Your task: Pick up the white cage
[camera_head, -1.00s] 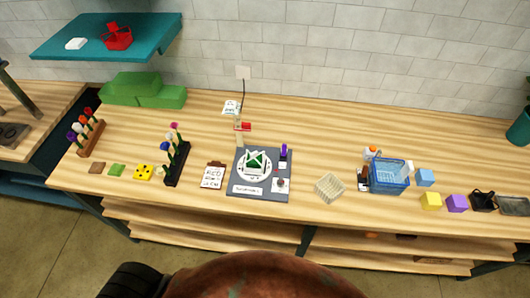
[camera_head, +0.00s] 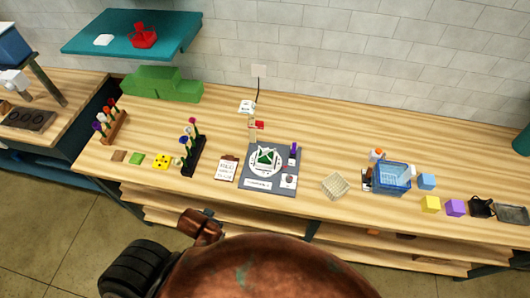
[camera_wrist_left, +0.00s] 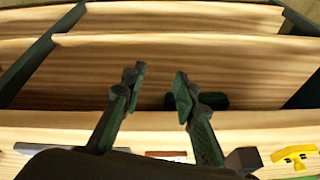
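A small cream-white lattice box (camera_head: 335,186), which looks like the white cage, stands near the front edge of the table in the head view, between the grey mat and the blue basket. It is apart from both. In the left wrist view my left gripper (camera_wrist_left: 158,88) has its two fingers spread with nothing between them. It is in front of the wooden shelf boards, and the cage does not show in that view. My left gripper and right gripper are not seen in the head view.
A grey mat (camera_head: 257,185) holds a white plate (camera_head: 254,168). The blue basket (camera_head: 392,187) stands right of the cage, with yellow (camera_head: 430,204) and purple (camera_head: 455,208) blocks beyond. A black flower rack (camera_head: 193,158) stands left. The table behind the cage is clear.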

